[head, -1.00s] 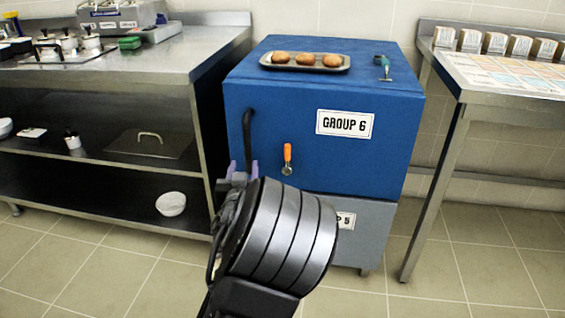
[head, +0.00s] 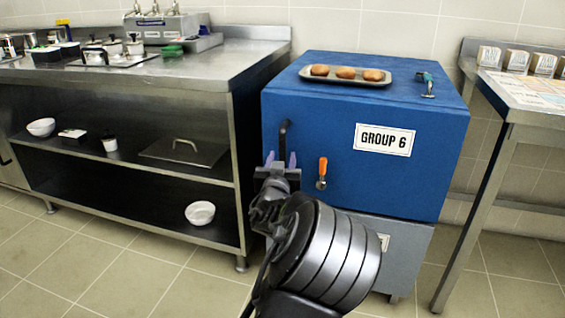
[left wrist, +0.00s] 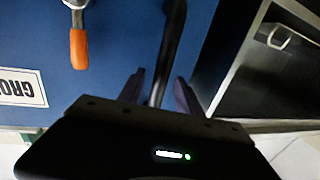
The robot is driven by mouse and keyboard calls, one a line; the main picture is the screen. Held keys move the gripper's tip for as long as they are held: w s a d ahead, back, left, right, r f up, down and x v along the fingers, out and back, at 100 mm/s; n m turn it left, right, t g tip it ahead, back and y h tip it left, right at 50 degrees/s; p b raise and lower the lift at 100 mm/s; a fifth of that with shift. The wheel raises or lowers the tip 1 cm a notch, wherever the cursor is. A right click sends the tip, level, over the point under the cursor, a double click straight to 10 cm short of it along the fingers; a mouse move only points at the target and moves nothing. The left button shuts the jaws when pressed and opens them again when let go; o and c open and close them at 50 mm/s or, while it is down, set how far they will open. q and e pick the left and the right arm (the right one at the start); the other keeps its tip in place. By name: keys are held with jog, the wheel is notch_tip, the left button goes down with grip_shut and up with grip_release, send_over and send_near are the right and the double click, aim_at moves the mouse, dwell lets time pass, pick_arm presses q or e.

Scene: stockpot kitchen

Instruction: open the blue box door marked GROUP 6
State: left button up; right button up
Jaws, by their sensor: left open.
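The blue box (head: 420,185) marked GROUP 6 stands on a grey box, its front door shut. A white GROUP 6 label (head: 384,140) is on the door. A black bar handle (head: 284,138) runs upright along the door's left edge. An orange-handled latch (head: 322,172) hangs downward to its right. My left gripper (head: 281,160) is open in front of the lower part of the black handle. In the left wrist view the black handle (left wrist: 168,50) runs between the two purple fingers, with gaps showing; I cannot tell the depth. The orange latch (left wrist: 79,48) is beside them. My right gripper is not in view.
A steel shelf unit (head: 238,190) stands close at left, a steel table (head: 520,110) at right. Tiled floor is open in front.

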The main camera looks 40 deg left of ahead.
pick_arm(q)
jog(key=shift+w+a, duration=0.4)
jog(key=shift+w, duration=0.2)
grip_shut()
dwell(1.1)
